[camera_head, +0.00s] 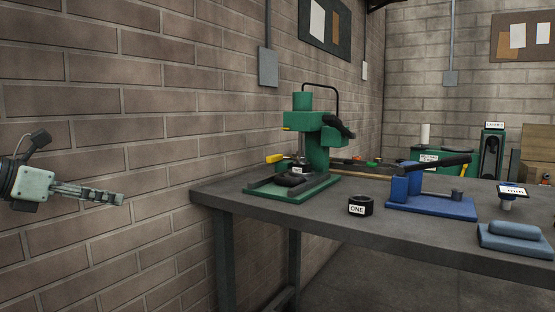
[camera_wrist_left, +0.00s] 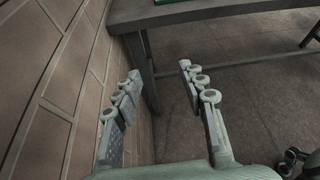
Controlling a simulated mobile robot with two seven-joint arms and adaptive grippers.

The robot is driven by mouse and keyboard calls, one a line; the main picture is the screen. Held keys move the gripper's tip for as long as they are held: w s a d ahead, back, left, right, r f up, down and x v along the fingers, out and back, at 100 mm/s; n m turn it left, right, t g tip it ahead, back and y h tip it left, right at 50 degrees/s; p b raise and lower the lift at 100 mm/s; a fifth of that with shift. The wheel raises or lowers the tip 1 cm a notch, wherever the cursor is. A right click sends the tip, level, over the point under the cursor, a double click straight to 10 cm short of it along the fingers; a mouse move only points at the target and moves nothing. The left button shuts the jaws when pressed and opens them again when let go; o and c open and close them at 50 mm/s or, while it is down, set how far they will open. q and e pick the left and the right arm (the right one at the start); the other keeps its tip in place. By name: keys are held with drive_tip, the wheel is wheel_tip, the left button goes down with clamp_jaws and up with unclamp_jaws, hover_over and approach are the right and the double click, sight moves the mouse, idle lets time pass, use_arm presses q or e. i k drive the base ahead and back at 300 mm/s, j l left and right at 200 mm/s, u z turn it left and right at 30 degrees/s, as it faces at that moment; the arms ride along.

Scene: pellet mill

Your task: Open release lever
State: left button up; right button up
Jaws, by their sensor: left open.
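A green press (camera_head: 318,140) stands on its green base plate (camera_head: 262,190) at the left end of the workbench. It has a black handle (camera_head: 338,125) at the upper right and a yellow-tipped lever (camera_head: 274,158) pointing left. A blue device (camera_head: 432,203) with a long black handle (camera_head: 440,162) stands to its right. I cannot tell which of these is the release lever. My left gripper (camera_head: 121,198) is left of the bench, in front of the brick wall, away from the press. In the left wrist view its fingers (camera_wrist_left: 158,75) are apart with nothing between them.
The dark workbench (camera_head: 390,222) bears a black ring labelled ONE (camera_head: 361,206), a small white-topped display (camera_head: 512,191) and a blue-grey padded block (camera_head: 516,238). A bench leg (camera_wrist_left: 147,70) stands close beyond the left fingers. The brick wall (camera_head: 110,120) bounds the left side.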

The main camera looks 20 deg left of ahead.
sight(272, 158)
drive_tip(key=i+l, duration=0.2)
drive_tip(key=i, duration=0.25)
drive_tip(key=i+l, duration=0.2)
drive_tip(key=i, duration=0.25)
drive_tip(key=i+l, duration=0.15)
drive_tip(key=i, duration=0.25)
drive_tip(key=i+l, duration=0.2)
drive_tip(key=i, duration=0.25)
